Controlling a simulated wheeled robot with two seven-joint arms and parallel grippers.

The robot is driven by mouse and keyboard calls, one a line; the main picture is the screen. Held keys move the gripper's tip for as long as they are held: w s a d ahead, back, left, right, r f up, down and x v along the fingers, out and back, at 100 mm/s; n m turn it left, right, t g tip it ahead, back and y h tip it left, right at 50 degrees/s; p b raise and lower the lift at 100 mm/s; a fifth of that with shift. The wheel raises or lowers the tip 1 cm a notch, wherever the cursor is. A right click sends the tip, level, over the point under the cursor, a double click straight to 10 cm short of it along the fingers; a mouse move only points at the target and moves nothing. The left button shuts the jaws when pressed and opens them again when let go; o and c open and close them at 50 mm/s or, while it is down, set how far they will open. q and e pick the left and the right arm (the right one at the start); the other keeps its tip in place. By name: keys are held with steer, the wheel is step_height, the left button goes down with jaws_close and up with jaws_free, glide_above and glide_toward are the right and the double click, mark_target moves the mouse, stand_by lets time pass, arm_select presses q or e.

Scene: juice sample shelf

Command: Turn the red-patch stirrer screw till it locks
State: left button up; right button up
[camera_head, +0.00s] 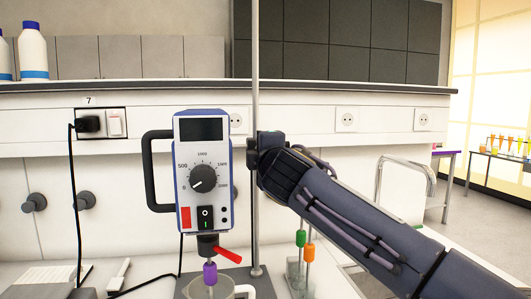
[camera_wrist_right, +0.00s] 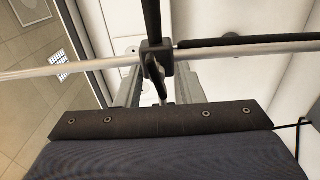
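The stirrer (camera_head: 203,160) is a blue-and-white box with a dial, a black switch and a red patch (camera_head: 186,217) at its lower left. It stands beside a vertical metal rod (camera_head: 255,60). My right gripper (camera_head: 264,150) is at the rod, right of the stirrer; its fingers are mostly hidden there. In the right wrist view, the rod crosses the picture and passes through a black clamp (camera_wrist_right: 156,60). A dark screw handle (camera_wrist_right: 155,82) points from the clamp toward the gap between my right gripper's fingers (camera_wrist_right: 155,92). The fingers look apart, with no clear contact. My left gripper is out of view.
A red lever (camera_head: 228,255) and a purple piece (camera_head: 210,273) are under the stirrer, above a glass vessel (camera_head: 222,291). Green-topped (camera_head: 300,238) and orange-topped (camera_head: 309,252) tools stand right of the rod. A black cable (camera_head: 73,190) hangs at left.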

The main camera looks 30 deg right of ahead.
steer(key=b+v, duration=0.1)
steer(key=v, duration=0.7)
steer(key=shift+d, duration=0.3)
